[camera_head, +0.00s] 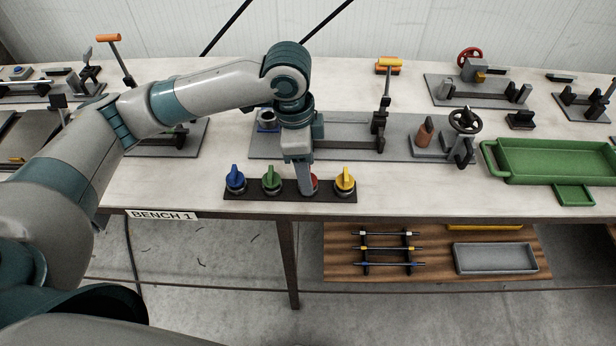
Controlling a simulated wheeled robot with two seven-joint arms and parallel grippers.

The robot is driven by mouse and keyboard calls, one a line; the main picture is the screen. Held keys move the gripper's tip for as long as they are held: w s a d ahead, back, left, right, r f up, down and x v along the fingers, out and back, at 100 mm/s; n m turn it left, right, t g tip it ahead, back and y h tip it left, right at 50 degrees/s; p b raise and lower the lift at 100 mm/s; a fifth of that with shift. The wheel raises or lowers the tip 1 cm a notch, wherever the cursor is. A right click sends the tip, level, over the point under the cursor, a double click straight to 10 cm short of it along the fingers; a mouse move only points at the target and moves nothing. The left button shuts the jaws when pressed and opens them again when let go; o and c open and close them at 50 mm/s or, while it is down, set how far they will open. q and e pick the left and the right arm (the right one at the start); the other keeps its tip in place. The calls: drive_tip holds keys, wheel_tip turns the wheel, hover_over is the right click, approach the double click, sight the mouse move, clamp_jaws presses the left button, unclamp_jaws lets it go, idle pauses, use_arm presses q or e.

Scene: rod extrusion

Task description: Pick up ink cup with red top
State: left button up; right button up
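A black strip (290,196) at the bench's front edge holds a row of ink cups. The cup with the red top (315,179) stands in the row between the green-topped cup (271,181) and the yellow-topped cup (345,181). A blue-topped cup (236,180) is at the left end. My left gripper (306,190) points down at the red-topped cup and hides most of it. Only a sliver of red shows at the finger's right side. I cannot tell whether the fingers are open or closed on it. My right gripper is not in view.
A green tray (555,160) lies at the right. A lower shelf (440,280) holds rods and a grey tray. Bench surface is bare left of the cup strip.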

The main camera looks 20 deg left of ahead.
use_arm(q)
drive_tip(key=shift+f, duration=0.1)
drive_tip(key=shift+c, duration=0.3)
drive_tip(key=c, duration=1.1)
drive_tip(key=shift+o, duration=0.2)
drive_tip(key=shift+r, duration=0.2)
drive_tip(key=shift+c, duration=0.2)
drive_tip(key=shift+r, duration=0.2)
wheel_tip(320, 180, up, 3)
drive_tip(key=shift+w+r+b, duration=0.1)
drive_tip(key=shift+r+b, duration=0.05)
drive_tip(key=shift+b, duration=0.55)
drive_tip(key=s+d+r+b, duration=0.2)
drive_tip(key=s+d+r, duration=0.4)
drive_tip(key=d, duration=0.4)
drive_tip(key=shift+r, duration=0.5)
